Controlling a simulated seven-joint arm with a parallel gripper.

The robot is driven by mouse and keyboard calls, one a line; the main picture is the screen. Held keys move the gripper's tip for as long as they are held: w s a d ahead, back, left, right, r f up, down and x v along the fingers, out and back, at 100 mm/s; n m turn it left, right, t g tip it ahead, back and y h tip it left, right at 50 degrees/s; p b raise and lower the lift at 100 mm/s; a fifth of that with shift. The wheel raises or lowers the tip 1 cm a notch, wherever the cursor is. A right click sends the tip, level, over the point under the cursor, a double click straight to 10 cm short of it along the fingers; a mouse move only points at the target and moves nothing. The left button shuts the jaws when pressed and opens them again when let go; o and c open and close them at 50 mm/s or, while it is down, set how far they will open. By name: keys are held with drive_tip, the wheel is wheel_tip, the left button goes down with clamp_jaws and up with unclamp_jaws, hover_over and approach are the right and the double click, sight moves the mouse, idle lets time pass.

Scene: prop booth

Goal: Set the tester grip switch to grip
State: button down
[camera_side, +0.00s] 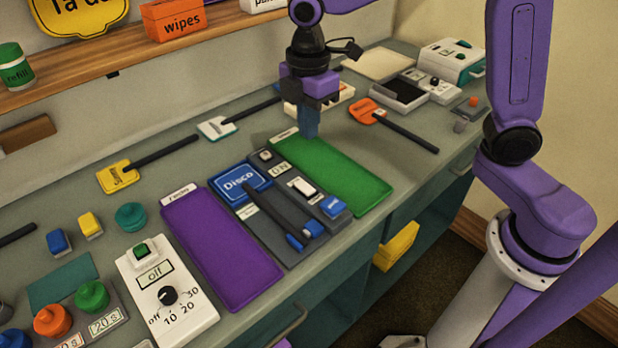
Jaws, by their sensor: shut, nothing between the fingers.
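A dark grey tester panel (262,228) lies on the counter between a purple mat and a green mat. It carries a blue "Disco" sign (240,184), a small display (281,170) that seems to read "ON", and dark bars with blue ends (295,242). A pale switch (302,187) sits on its right part. The small lettering there is too small to read, so I cannot tell which position is set. My gripper (309,133) points down, shut and empty, over the back end of the green mat, behind and apart from the pale switch.
The purple mat (222,250) and green mat (340,178) flank the panel. A white dial box (185,318) stands front left. Several paddles, including an orange one (366,111), lie along the counter. A shelf (140,48) runs above the back left.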

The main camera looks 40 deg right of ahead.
sight(310, 190)
drive_tip(key=shift+f, duration=0.15)
wheel_tip(310, 190, down, 14)
drive_tip(key=shift+r, duration=0.1)
idle(0.4)
drive_tip(key=shift+s, duration=0.1)
idle(0.4)
drive_tip(key=shift+f, duration=0.2)
drive_tip(key=shift+w+r, duration=0.3)
drive_tip(key=shift+w, duration=0.5)
wheel_tip(310, 190, up, 14)
drive_tip(key=s, duration=0.2)
